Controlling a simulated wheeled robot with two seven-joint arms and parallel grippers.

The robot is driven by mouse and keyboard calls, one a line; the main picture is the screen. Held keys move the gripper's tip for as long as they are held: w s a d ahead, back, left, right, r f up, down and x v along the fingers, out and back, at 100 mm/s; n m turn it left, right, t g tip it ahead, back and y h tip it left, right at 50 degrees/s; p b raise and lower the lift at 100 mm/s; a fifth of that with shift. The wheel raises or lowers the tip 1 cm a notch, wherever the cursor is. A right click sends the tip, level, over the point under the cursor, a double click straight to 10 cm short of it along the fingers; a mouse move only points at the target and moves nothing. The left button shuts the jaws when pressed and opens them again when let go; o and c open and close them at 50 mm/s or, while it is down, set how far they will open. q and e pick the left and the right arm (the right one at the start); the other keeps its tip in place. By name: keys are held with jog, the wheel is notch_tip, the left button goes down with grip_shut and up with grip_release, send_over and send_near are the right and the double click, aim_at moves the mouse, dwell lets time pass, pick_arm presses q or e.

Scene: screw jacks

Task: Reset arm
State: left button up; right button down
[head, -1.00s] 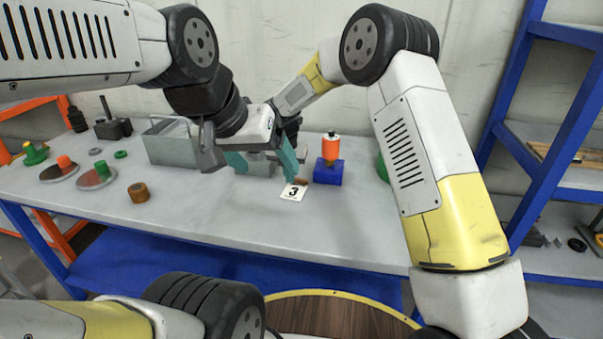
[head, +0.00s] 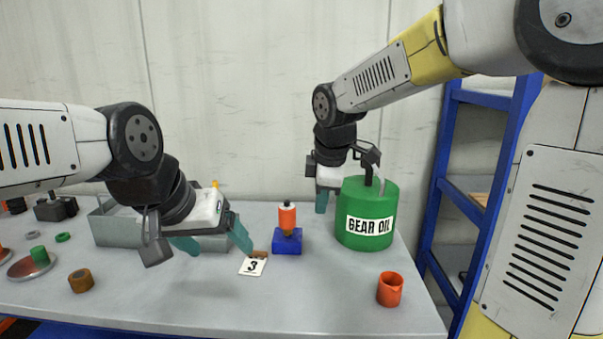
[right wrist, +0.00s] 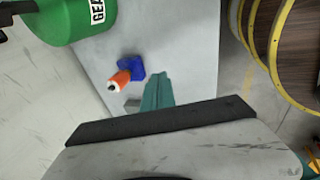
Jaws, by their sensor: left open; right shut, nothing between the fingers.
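My left gripper (head: 212,241) is open and empty, with its teal fingers spread low over the grey table, left of and behind the card marked 3 (head: 252,267). My right gripper (head: 322,202) is shut and empty, pointing down behind and left of the green GEAR OIL can (head: 362,220). Its closed teal fingers (right wrist: 157,92) show in the right wrist view.
A grey metal bin (head: 115,229) is partly hidden behind my left arm. A brown ring (head: 81,281) lies at the left, and an orange cup (head: 390,289) stands near the front right. A blue shelf frame (head: 440,170) rises at the right. The front middle of the table (head: 240,305) is clear.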

jog(key=s+d+m+t, duration=0.1)
jog(key=s+d+m, duration=0.4)
jog(key=s+m, duration=0.3)
jog(key=s+d+r+m+t+y, duration=0.1)
jog(key=s+d+m, duration=0.4)
jog(key=s+m, duration=0.4)
jog(key=shift+s+r, duration=0.2)
jog(key=shift+s, duration=0.35)
